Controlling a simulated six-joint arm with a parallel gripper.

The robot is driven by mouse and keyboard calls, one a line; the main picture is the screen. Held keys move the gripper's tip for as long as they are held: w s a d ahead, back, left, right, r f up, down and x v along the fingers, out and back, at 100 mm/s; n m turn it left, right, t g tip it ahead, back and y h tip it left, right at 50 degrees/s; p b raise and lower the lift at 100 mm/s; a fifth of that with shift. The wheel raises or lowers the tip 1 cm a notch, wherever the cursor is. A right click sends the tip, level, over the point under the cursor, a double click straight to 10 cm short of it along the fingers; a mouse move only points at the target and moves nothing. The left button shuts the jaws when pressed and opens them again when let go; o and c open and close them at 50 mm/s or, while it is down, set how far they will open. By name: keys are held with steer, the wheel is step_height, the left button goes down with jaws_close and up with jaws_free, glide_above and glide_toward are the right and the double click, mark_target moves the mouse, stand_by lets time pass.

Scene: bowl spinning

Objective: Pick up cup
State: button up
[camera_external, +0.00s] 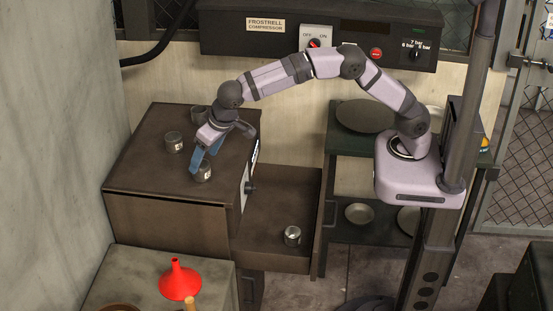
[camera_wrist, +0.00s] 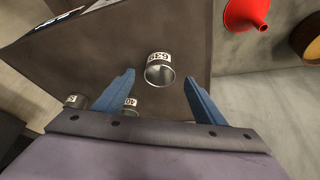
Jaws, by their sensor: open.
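Small metal cups with white number labels stand on the brown cabinet top. One cup (camera_external: 204,174) is at my blue fingertips; in the wrist view a cup marked 639 (camera_wrist: 159,70) shows between and slightly beyond them, its round mouth visible. My gripper (camera_external: 205,162) is open, pointing down over the cabinet top, and its fingers also show in the wrist view (camera_wrist: 158,78). No grip on the cup shows. Another cup (camera_external: 173,142) stands to the left, and one (camera_external: 292,236) sits in the open drawer. Two more cups show low in the wrist view, partly hidden by my gripper.
The cabinet (camera_external: 160,215) has its drawer (camera_external: 270,262) pulled out to the right. A red funnel (camera_external: 180,281) stands on a lower grey surface in front. A green shelf (camera_external: 348,150) with plates and bowls is at right. A wall borders the cabinet's left.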

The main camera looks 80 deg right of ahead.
mark_target(201, 166)
steer(key=shift+w+d+f+p, duration=0.15)
steer(key=shift+w+f+p, duration=0.05)
steer(key=shift+f+p, duration=0.4)
steer(key=shift+p+x, duration=1)
steer(key=shift+x, duration=0.9)
steer(key=c, duration=1.1)
